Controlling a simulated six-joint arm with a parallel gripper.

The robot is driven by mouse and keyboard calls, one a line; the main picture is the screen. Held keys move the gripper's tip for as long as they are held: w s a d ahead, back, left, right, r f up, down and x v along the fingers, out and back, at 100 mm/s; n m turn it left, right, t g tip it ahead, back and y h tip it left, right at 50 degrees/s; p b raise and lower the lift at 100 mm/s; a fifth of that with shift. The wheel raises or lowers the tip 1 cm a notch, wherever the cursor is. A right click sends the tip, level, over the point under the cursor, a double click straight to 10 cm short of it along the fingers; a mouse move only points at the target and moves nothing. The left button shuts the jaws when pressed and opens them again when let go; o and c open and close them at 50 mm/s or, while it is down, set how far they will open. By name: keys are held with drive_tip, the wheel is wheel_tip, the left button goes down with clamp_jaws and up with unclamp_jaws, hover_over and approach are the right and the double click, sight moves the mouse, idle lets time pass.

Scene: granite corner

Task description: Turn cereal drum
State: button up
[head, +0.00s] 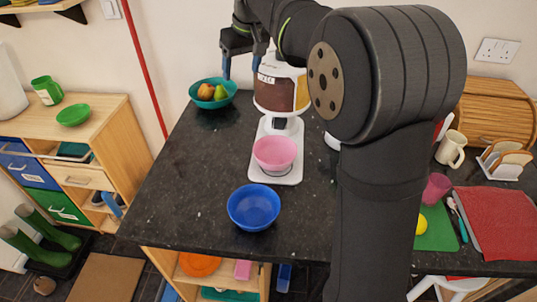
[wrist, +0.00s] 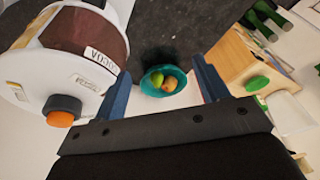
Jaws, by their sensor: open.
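The cereal drum (head: 276,92) is a white-cased round dispenser with a brown window, on a white stand (head: 291,172). In the wrist view the drum (wrist: 88,36) fills the upper left, with labels and a grey knob with an orange end (wrist: 60,114). A pink bowl (head: 274,153) sits on the stand's base below the drum. My gripper (head: 243,70) is open, at the drum's left and apart from the knob. In the wrist view the gap between its fingers (wrist: 165,88) is empty. My arm hides the drum's right side in the head view.
A blue bowl (head: 254,206) stands in front of the stand on the dark counter (head: 190,185). A teal fruit bowl (head: 213,94) is at the back left. A mug (head: 451,148), a toast rack (head: 503,161) and a red cloth (head: 497,222) are at the right.

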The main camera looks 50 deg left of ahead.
drive_tip(key=d+f+n+t+h, duration=0.1)
drive_tip(key=d+f+n+t, duration=0.1)
drive_tip(key=d+f, duration=0.2)
drive_tip(key=s+d+f+n+t, duration=0.1)
drive_tip(key=d+f, duration=0.3)
drive_tip(key=f, duration=0.5)
drive_tip(key=s+d+f+n+t+h, duration=0.1)
drive_tip(key=d+f+n+t, duration=0.1)
drive_tip(key=d+f, duration=0.3)
wheel_tip(320, 180, down, 2)
drive_tip(key=shift+f+n+t+h, duration=0.15)
drive_tip(key=shift+n+t+h, duration=0.2)
drive_tip(key=shift+t, duration=0.25)
